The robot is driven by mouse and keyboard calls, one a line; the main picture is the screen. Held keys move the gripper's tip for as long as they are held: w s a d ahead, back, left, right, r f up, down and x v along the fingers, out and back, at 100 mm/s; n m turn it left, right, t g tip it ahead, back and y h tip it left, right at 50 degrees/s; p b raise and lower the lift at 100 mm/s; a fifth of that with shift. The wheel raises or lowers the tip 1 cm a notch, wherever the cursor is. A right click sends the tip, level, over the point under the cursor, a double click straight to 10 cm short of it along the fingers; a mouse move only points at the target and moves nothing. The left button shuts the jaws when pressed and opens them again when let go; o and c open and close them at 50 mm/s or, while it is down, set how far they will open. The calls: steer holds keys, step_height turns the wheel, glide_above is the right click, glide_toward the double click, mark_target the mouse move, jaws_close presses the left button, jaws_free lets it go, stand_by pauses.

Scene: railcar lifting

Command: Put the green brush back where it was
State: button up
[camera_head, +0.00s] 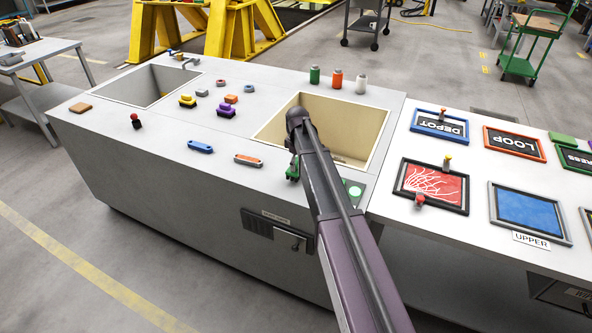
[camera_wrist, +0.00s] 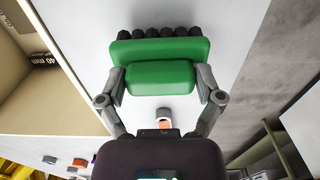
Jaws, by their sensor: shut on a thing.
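The green brush (camera_wrist: 160,75) with dark bristles is held between the two fingers of my gripper (camera_wrist: 161,84) in the wrist view. Its bristles point away from my wrist. In the head view the brush (camera_head: 292,171) is a small green shape below the end of my arm, by the front edge of the beige bin (camera_head: 262,133). My arm hides most of the gripper there. I cannot tell whether the brush touches the grey worktop (camera_head: 170,150).
A blue piece (camera_head: 200,147) and an orange piece (camera_head: 248,160) lie left of the brush. A green bottle (camera_head: 314,75), an orange bottle (camera_head: 337,79) and a white bottle (camera_head: 361,84) stand behind the bin. Framed panels (camera_head: 431,185) lie on the right.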

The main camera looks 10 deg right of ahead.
mark_target(297, 161)
steer(key=shift+f+b, duration=0.55)
steer(key=shift+f, duration=0.35)
steer(key=shift+f, duration=0.15)
steer(key=o, duration=0.7)
steer(key=shift+o, duration=0.2)
steer(key=shift+r, duration=0.25)
step_height(297, 161, up, 12)
steer(key=p, duration=1.2)
steer(key=s+m, duration=1)
steer(key=s, duration=1.9)
steer(key=shift+a+m, duration=0.3)
steer(key=shift+m, duration=0.1)
